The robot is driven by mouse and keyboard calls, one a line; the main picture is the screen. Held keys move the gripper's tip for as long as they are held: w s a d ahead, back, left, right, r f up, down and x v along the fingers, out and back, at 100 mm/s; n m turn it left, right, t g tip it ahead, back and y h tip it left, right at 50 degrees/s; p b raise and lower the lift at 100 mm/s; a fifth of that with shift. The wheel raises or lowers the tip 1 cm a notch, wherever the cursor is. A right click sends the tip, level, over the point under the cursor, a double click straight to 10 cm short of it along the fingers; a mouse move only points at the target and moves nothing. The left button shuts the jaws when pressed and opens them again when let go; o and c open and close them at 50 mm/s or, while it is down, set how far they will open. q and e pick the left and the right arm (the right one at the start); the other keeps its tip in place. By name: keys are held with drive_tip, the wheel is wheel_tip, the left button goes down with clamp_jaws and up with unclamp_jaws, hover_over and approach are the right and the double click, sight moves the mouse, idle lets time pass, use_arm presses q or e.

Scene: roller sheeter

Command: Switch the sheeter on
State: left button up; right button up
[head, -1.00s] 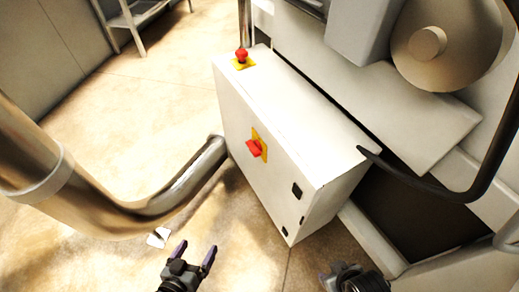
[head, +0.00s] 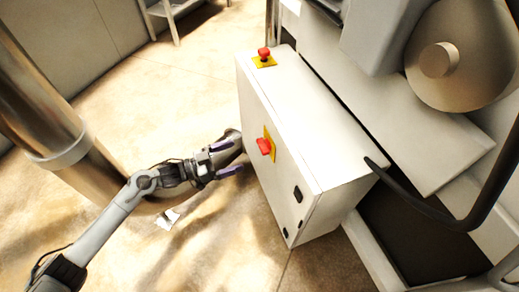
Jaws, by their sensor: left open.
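The sheeter's white control box (head: 310,115) stands in the middle of the head view. A red rotary switch (head: 264,146) on a yellow plate is on its front face. A red emergency button (head: 264,54) on a yellow base is on its top. My left gripper (head: 236,158) is open and empty, its fingers pointing right toward the box front. In the picture it is just left of and slightly below the red switch, with a gap between. My right gripper is out of view.
A thick metal tube (head: 62,135) runs down the left side, behind my left arm. A black curved bar (head: 480,195) is at the right, beside the sheeter's large round part (head: 470,60). A small white scrap (head: 167,219) lies on the floor. Floor in front of the box is clear.

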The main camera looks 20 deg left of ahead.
sight(263, 146)
use_arm(q)
drive_tip(key=b+x, duration=0.4)
drive_tip(key=x, duration=0.5)
drive_tip(key=shift+d, duration=0.15)
drive_tip(key=c, duration=1)
drive_tip(key=shift+c, duration=0.2)
